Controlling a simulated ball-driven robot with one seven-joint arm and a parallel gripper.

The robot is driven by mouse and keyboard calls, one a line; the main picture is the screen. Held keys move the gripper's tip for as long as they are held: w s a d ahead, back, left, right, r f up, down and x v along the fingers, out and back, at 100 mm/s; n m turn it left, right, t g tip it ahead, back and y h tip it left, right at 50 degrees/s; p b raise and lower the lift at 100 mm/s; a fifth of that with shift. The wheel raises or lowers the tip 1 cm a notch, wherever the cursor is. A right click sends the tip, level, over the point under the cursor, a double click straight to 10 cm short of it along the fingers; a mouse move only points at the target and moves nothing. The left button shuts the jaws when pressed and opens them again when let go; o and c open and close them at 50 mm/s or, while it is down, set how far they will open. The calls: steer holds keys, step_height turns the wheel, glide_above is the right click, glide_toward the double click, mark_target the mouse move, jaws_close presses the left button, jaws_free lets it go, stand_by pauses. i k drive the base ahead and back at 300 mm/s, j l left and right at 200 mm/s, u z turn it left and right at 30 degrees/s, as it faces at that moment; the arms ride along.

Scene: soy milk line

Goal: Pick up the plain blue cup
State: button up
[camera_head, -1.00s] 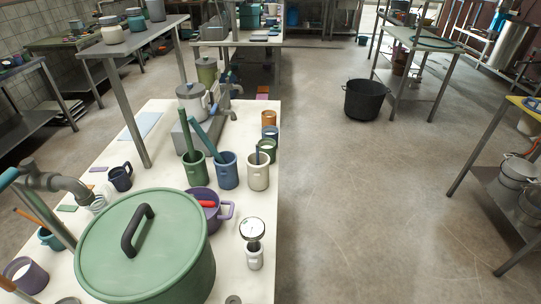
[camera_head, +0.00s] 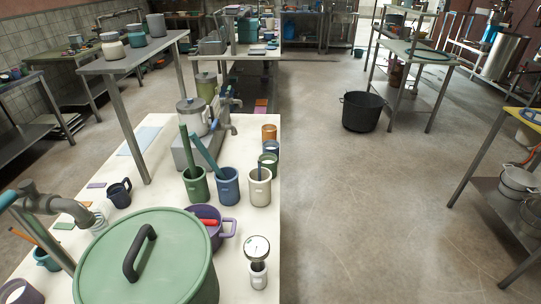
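Several cups stand on the white table, and I cannot tell for sure which is the plain blue one. A blue cup (camera_head: 228,188) with a small pale mark holds a teal-handled tool, between a green cup (camera_head: 196,188) and a cream cup (camera_head: 260,190). A dark navy mug (camera_head: 119,195) stands apart at the left. My gripper is not in view.
A large green lidded pot (camera_head: 185,263) fills the near table (camera_head: 150,190), with a purple pot (camera_head: 227,229) and a gauge (camera_head: 257,247) beside it. A grey shelf (camera_head: 140,55) overhangs the left. Right of the table is open floor with a black bucket (camera_head: 362,111).

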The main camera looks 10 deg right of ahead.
mark_target(272, 147)
steer(key=i+l+u, duration=0.15)
steer(key=i+l, duration=1.65)
